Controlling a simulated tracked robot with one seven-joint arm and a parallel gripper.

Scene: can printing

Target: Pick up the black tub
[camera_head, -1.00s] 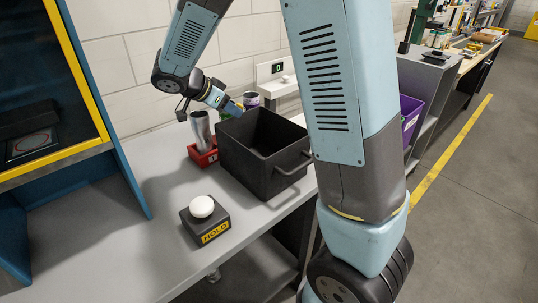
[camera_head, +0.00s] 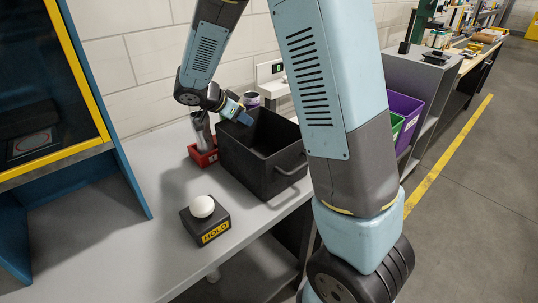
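The black tub (camera_head: 262,172) stands upright on the grey bench, with a bar handle on its near right side. Its visible inside looks empty, though the far bottom is hidden. My gripper (camera_head: 246,121) is at the tub's far left rim, pointing down and to the right. The blue fingertips are at or just over the rim. I cannot tell whether they touch it or straddle the wall, and the gap between the fingers is too small to make out.
A red holder (camera_head: 203,157) with a silver can (camera_head: 201,130) stands just left of the tub. A black HOLD box with a white button (camera_head: 202,207) sits in front. A blue cabinet with yellow edging (camera_head: 107,100) is at left. Purple (camera_head: 408,112) and green bins are on the right shelf.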

